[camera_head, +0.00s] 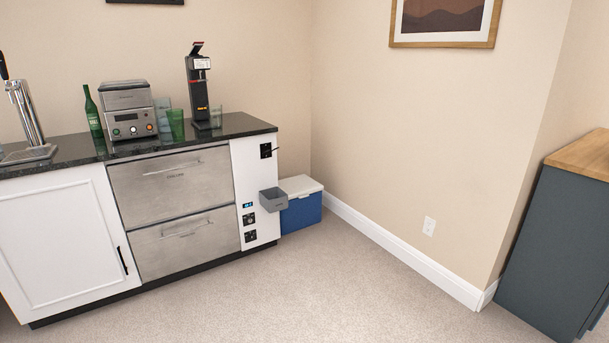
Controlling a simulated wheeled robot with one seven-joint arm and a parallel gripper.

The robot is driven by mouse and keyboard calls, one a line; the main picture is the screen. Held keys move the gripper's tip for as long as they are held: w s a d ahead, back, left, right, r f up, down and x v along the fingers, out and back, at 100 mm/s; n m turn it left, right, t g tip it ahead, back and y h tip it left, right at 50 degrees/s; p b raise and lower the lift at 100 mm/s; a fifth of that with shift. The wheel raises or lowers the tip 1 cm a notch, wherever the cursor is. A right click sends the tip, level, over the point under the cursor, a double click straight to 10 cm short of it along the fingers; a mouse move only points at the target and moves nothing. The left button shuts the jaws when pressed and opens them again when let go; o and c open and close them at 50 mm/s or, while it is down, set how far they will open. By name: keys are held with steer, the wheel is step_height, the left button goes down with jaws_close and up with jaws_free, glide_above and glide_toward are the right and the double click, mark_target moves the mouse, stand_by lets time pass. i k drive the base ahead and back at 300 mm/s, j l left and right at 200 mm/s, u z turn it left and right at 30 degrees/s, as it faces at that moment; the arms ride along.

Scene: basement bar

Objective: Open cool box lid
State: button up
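A blue cool box (303,212) with a white lid (301,185) stands on the carpet in the back corner, just right of the counter's end. Its lid lies flat and looks shut. The counter end and a grey bin hide part of its left side. My gripper is not in view.
A small grey bin (273,200) juts from the white panel at the counter's end, in front of the cool box. Steel drawers (175,210) sit under the black counter. A dark cabinet (555,245) stands at the right. The carpet (330,285) between is clear.

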mark_target(301, 185)
steer(key=i, duration=2.6)
steer(key=i+j, duration=0.1)
steer(key=i, duration=2.5)
steer(key=l+z, duration=0.05)
steer(key=l, duration=0.05)
